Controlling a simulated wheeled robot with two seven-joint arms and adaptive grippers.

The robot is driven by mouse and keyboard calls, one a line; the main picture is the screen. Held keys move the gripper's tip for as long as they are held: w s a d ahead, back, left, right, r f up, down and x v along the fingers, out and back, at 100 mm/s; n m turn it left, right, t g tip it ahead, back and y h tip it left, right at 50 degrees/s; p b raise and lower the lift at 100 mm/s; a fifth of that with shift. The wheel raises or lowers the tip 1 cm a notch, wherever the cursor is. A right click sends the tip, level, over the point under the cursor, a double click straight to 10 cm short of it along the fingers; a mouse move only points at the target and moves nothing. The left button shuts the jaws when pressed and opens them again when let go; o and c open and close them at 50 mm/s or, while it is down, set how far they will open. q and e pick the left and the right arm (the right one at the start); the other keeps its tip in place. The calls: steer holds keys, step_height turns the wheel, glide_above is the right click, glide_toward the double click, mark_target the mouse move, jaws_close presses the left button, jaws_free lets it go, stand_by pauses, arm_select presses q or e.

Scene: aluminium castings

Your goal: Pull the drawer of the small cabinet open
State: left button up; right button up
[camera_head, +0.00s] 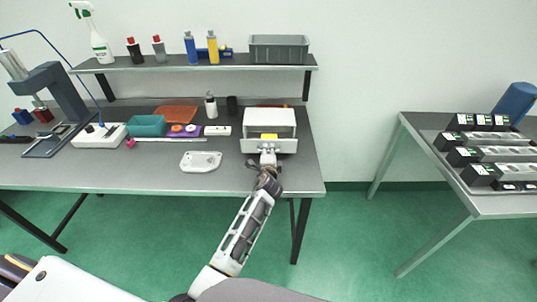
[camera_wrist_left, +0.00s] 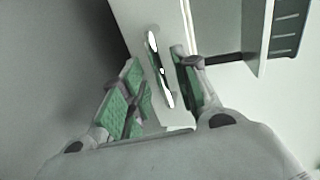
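The small white cabinet (camera_head: 269,116) stands near the right end of the workbench. Its drawer (camera_head: 285,146) is pulled out part of the way, and a yellow object (camera_head: 269,136) shows inside. My left gripper (camera_head: 268,151) is at the drawer front. In the left wrist view, the drawer's bright bar handle (camera_wrist_left: 161,70) lies between the two green-padded fingers of my left gripper (camera_wrist_left: 163,88). The fingers stand apart on either side of it, with narrow gaps visible, so they look open. My right gripper is not in view.
The workbench (camera_head: 240,178) holds a white tray (camera_head: 200,161), a teal bin (camera_head: 147,126) and several small items left of the cabinet. A shelf (camera_head: 200,63) with bottles and a grey crate (camera_head: 279,48) runs above. A second table (camera_head: 440,185) stands right, beyond clear floor.

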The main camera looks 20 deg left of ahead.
arm_select(q)
steer(key=shift+v, duration=6.05)
